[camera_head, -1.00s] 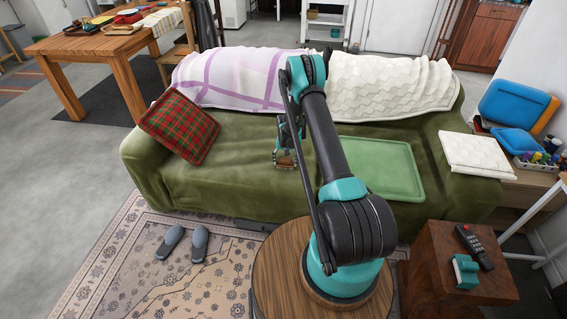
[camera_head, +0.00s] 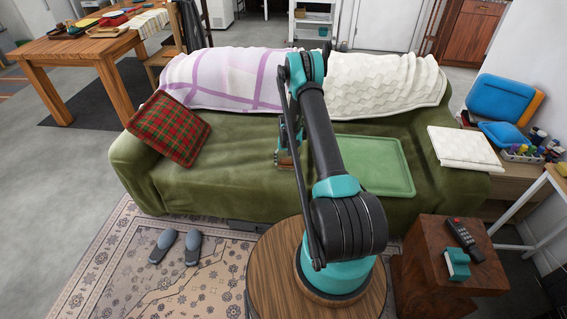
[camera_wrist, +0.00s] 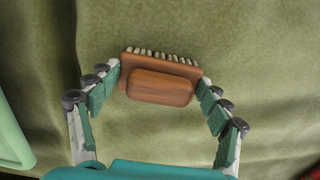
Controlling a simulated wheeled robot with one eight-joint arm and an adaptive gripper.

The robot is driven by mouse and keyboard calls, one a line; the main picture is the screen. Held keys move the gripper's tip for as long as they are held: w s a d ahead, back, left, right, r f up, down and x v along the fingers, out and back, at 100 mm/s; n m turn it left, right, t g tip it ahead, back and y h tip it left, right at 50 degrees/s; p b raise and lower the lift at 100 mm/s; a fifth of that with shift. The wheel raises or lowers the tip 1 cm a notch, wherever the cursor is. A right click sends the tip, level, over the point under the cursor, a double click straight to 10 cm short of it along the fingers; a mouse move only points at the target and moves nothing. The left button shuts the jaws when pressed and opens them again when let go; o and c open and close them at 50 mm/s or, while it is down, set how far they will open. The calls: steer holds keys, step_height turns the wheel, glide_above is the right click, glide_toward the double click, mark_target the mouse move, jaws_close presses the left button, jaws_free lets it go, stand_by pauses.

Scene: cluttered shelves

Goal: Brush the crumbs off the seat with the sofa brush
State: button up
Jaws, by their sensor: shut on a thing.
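The sofa brush (camera_wrist: 160,84) has a brown wooden back and pale bristles. In the wrist view my gripper (camera_wrist: 160,82) is shut on it, with a finger at each end and the bristles on the far side. In the head view the brush (camera_head: 285,160) shows beside my arm, at or just above the seat; contact is unclear. The green sofa seat (camera_head: 235,165) fills most of the wrist view. I cannot make out any crumbs on the visible seat. My arm hides part of the seat's middle.
A green tray (camera_head: 375,150) lies on the seat to the right. A red plaid pillow (camera_head: 168,128) leans at the left end. A folded white cloth (camera_head: 464,148) lies on the right armrest. Two slippers (camera_head: 178,246) are on the rug. Open seat lies between pillow and brush.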

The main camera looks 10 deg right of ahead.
steer(key=shift+s+d, duration=0.25)
steer(key=shift+d, duration=0.55)
steer(key=shift+s+d, duration=0.3)
steer(key=shift+d, duration=0.55)
steer(key=shift+s+d, duration=0.25)
steer(key=shift+d, duration=0.55)
steer(key=shift+w+a, duration=0.6)
steer(key=shift+a, duration=1.2)
steer(key=shift+w+a, duration=0.55)
steer(key=shift+a, duration=1.3)
steer(key=shift+w+a, duration=0.6)
steer(key=shift+a, duration=1.2)
step_height(320, 180, up, 7)
steer(key=shift+r, duration=0.1)
